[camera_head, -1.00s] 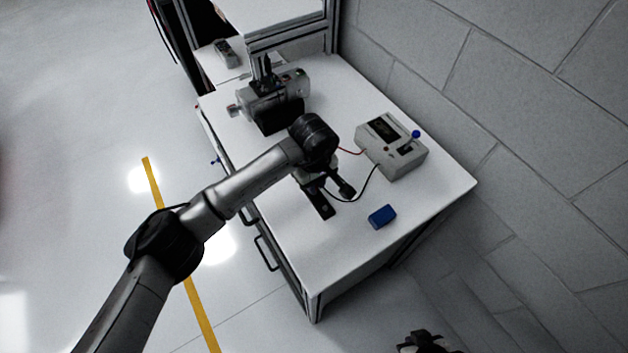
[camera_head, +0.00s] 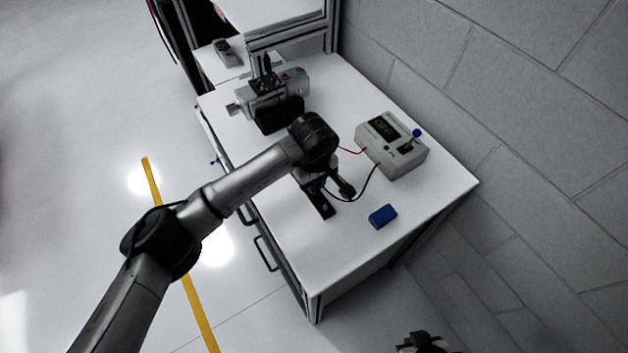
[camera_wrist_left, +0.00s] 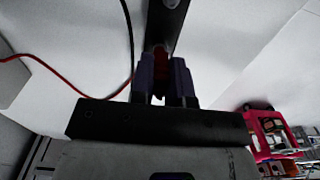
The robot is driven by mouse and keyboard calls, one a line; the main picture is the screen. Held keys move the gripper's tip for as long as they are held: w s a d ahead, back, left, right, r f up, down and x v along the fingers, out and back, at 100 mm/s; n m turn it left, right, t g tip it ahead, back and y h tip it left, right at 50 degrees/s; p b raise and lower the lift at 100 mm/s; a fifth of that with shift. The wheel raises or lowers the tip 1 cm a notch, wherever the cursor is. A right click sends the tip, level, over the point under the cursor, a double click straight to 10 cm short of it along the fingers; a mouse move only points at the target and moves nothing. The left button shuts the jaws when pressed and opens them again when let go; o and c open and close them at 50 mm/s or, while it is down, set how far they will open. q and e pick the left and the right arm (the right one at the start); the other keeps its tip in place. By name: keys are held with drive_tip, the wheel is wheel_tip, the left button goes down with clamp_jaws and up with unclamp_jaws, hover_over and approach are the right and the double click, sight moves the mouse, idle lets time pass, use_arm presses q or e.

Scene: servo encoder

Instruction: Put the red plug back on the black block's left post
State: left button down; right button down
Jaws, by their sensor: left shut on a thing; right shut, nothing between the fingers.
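The red plug (camera_wrist_left: 160,60) is between the fingers of my left gripper (camera_wrist_left: 162,88) in the left wrist view, with its red wire (camera_wrist_left: 60,75) running left. The black block (camera_wrist_left: 168,22) lies just beyond the fingertips. In the head view the block (camera_head: 322,205) lies on the table, partly under my left gripper (camera_head: 314,184); its posts are mostly hidden, and I cannot tell whether the plug touches a post. A black wire (camera_head: 370,184) runs to a dark part beside the block. My right gripper (camera_head: 424,343) is shut and empty at the bottom edge.
A grey meter box (camera_head: 392,145) with a blue knob stands right of the block on the white table (camera_head: 290,245). A blue block (camera_head: 382,216) lies near the front edge. A grey machine (camera_head: 275,97) stands behind. The table's front corner is clear.

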use_arm(q)
drive_tip(key=c, duration=1)
unclamp_jaws()
drive_tip(key=shift+r+p, duration=0.65)
drive_tip(key=shift+r, duration=0.8)
drive_tip(key=shift+r+p, duration=0.85)
drive_tip(key=shift+r, duration=1.2)
